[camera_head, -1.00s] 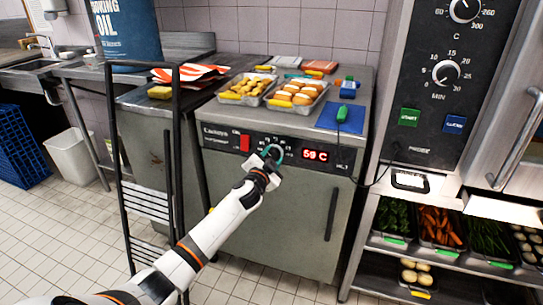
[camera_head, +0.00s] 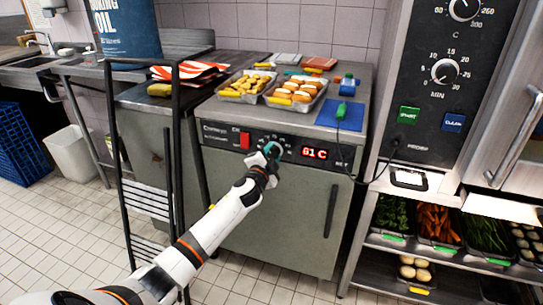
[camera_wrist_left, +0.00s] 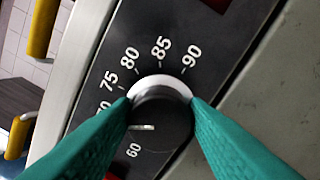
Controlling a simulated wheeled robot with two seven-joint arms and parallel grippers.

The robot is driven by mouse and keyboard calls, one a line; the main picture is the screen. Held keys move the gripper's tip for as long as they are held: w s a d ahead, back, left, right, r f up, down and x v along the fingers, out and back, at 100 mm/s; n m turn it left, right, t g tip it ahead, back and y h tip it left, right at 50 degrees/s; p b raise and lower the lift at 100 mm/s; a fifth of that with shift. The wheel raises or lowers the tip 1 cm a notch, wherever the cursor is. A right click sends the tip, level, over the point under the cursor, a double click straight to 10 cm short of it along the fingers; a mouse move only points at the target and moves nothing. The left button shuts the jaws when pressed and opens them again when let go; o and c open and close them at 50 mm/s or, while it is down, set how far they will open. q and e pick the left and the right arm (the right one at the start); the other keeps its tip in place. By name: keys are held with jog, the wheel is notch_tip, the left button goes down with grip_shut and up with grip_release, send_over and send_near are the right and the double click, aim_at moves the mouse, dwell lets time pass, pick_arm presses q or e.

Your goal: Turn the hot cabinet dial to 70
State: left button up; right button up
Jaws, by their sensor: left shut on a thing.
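The hot cabinet (camera_head: 270,210) is a grey metal unit with a dark control strip. Its display (camera_head: 314,152) shows red digits that read 61 C. My left gripper (camera_head: 269,152) is at the strip, left of the display, and covers most of the dial in the head view. In the left wrist view the dark dial (camera_wrist_left: 160,122) sits between the two teal fingertips (camera_wrist_left: 160,103), which are shut on it. A white pointer mark on the dial points left, just above the printed 60. 75, 80, 85 and 90 are readable; the figures between 60 and 75 are partly hidden by a finger.
A red switch (camera_head: 244,139) sits left of the dial. Two food trays (camera_head: 247,98) and a blue board (camera_head: 340,126) with a green-handled probe (camera_head: 341,110) are on top. Its cable hangs at the right. A black rack (camera_head: 172,180) stands at the left.

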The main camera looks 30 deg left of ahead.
pick_arm(q)
jog(key=o, duration=1)
jog(key=shift+c, duration=0.2)
jog(key=shift+s+d, duration=0.1)
jog(key=shift+s, duration=0.1)
jog(key=p+v, duration=0.1)
jog(key=v, duration=1)
jog(key=shift+s, duration=0.3)
pick_arm(e)
jog(key=s, duration=0.1)
jog(key=s+f, duration=0.2)
jog(key=shift+d+f, duration=0.2)
jog(key=shift+d, duration=0.05)
pick_arm(q)
jog(key=shift+f, duration=0.15)
